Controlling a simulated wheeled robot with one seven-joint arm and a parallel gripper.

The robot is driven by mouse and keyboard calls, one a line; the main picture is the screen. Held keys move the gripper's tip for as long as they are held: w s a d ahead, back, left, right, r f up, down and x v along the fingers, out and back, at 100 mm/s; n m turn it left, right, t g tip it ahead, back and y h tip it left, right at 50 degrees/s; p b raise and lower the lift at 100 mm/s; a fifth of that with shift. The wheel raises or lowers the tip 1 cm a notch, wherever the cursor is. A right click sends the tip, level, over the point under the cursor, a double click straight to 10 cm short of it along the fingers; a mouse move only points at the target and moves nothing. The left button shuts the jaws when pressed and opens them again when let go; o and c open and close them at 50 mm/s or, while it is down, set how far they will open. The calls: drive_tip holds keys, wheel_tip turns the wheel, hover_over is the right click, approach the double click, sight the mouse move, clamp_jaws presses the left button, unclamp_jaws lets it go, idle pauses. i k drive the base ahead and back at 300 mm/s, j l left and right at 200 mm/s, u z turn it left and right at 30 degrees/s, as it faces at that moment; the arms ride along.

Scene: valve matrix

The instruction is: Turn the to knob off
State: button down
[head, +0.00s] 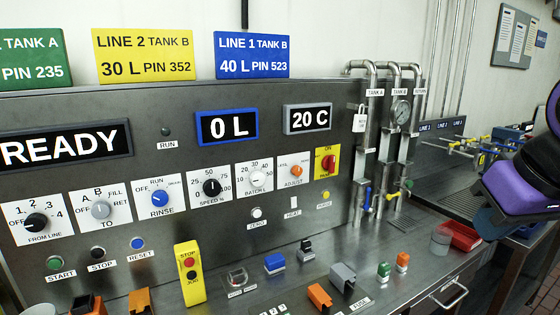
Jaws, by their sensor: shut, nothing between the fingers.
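The TO knob (101,210) is a round grey knob on a white plate, on the left part of the steel panel. Its plate is marked OFF, A, B, FILL and RET, with OFF at the left. Its pointer is too small to read surely. Part of my purple and black arm (520,185) shows at the right edge, far from the knob. My gripper's fingers are not in view. Nothing touches or hides the knob.
The black FROM LINE knob (36,222) and blue RINSE knob (161,199) flank it. START (54,262), STOP (96,253) and RESET (137,243) buttons sit below. A yellow stop box (190,273) and several small blocks stand in front. Pipes (385,140) rise at the right.

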sight(100, 209)
drive_tip(key=k+u, duration=0.15)
drive_tip(key=u, duration=1.1)
